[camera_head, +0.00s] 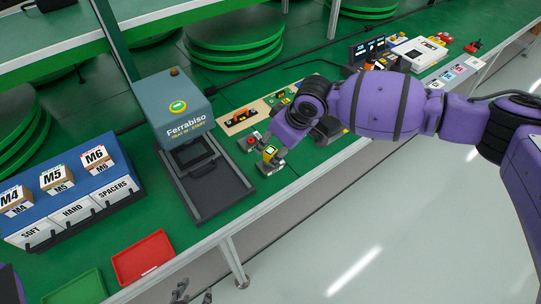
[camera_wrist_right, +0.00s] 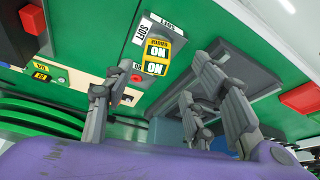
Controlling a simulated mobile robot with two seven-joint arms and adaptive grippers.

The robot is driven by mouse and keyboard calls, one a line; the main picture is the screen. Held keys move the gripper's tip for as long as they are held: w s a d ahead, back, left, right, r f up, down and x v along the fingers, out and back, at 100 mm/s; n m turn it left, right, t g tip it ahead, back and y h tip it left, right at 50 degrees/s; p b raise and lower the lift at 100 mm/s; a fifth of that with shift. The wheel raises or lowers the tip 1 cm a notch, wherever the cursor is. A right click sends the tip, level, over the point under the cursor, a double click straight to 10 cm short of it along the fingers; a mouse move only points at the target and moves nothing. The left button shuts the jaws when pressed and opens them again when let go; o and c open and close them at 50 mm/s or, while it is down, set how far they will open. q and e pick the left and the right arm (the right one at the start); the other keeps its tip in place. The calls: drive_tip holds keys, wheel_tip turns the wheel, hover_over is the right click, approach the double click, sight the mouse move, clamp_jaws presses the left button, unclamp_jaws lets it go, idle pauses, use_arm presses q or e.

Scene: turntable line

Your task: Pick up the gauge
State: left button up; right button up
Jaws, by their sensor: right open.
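The gauge, a small block with yellow faces lettered "NO", shows in the right wrist view (camera_wrist_right: 156,56) and, small, in the head view (camera_head: 269,153). My left gripper (camera_head: 194,293) shows at the bottom edge, fingers apart and empty, mostly cut off.
The Ferrabiso press (camera_head: 185,120) with its grey tray stands to the left. A red button (camera_head: 250,141) is close by the gauge. A wooden board (camera_head: 240,120) lies behind. A red tray (camera_head: 143,258), a green tray (camera_head: 75,288) and labelled bins (camera_head: 70,212) lie further left.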

sight(273, 152)
drive_tip(key=x, duration=0.6)
drive_tip(key=shift+w+d+f, duration=0.15)
drive_tip(key=shift+w+f, duration=0.05)
drive_tip(key=shift+w, duration=0.1)
drive_tip(key=shift+c, duration=0.4)
clamp_jaws()
